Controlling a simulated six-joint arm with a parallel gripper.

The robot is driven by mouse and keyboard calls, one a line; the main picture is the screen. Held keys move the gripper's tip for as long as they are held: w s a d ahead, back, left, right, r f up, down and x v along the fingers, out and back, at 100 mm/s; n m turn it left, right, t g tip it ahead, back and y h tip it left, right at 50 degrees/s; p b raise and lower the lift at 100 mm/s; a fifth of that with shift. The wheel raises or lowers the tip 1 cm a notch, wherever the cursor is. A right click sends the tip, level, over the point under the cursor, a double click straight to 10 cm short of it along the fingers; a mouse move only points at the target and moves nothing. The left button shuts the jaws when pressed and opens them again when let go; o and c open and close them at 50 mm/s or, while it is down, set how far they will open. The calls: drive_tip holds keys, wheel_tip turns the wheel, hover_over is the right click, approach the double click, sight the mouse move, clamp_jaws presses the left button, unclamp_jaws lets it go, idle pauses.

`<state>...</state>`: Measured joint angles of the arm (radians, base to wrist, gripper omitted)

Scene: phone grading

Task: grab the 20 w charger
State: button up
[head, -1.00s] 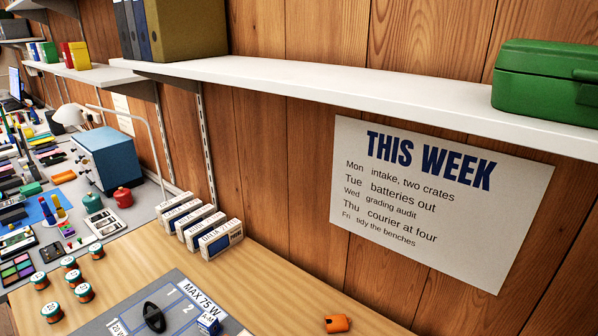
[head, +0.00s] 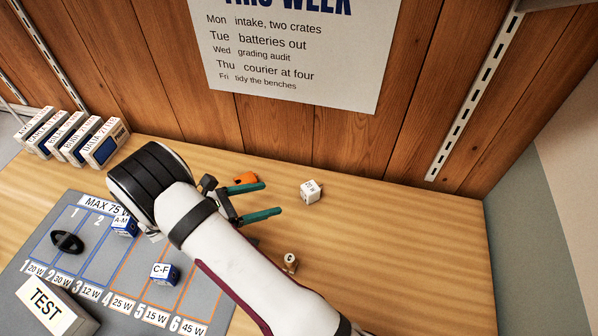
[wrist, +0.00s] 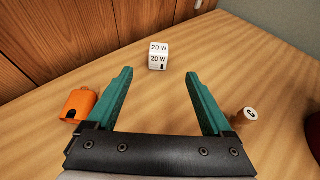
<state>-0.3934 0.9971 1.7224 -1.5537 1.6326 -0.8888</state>
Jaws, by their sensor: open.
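The 20 W charger (head: 311,192) is a small white cube on the wooden bench, right of my gripper in the head view. In the wrist view the charger (wrist: 158,57) shows "20 W" on its top and front faces. It stands beyond the fingertips, roughly centred between them. My gripper (head: 274,200) is open and empty, with teal fingers pointing toward the charger. In the wrist view my gripper (wrist: 160,73) has its fingers spread wide, apart from the charger.
A grey mat (head: 90,247) with numbered lanes and blue blocks lies at left. White boxes (head: 104,143) line the wall. Bench around the charger is clear.

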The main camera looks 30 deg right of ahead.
sight(304, 191)
drive_tip(key=x, duration=1.5)
drive_tip(key=shift+w+a+f, duration=0.15)
drive_tip(key=shift+a+f, duration=0.05)
drive_tip(key=shift+f, duration=0.15)
clamp_jaws()
